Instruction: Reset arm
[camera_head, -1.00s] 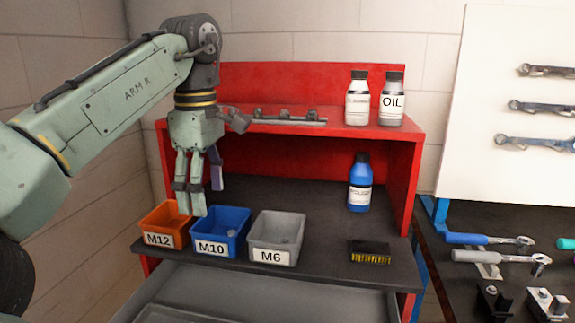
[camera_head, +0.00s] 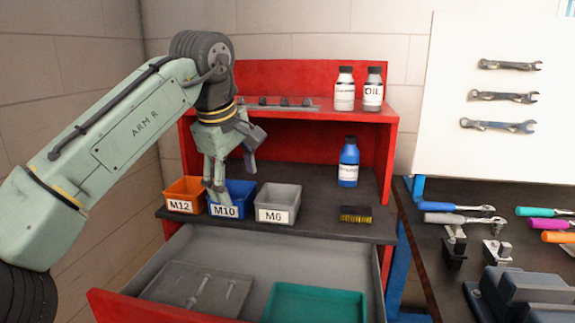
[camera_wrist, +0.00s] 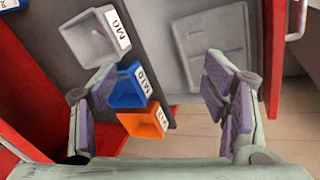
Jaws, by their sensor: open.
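My gripper (camera_head: 217,196) hangs from the green arm at the upper left of the red workstation, over the front of the blue M10 bin (camera_head: 240,194) in the head view. In the wrist view my gripper (camera_wrist: 165,100) has its purple-padded fingers spread wide, with nothing between them held. The orange M12 bin (camera_head: 184,188) is to the left and the grey M6 bin (camera_head: 280,196) to the right. The wrist view also shows the M6 bin (camera_wrist: 88,38), the M10 bin (camera_wrist: 124,92) and the M12 bin (camera_wrist: 142,122).
An open drawer (camera_head: 330,262) below holds a grey tray (camera_head: 232,290) and a teal tray (camera_head: 315,300). A blue bottle (camera_head: 348,165) and a brush-like black block (camera_head: 355,214) stand on the shelf right of the bins. A tool bench (camera_head: 418,240) is at the right.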

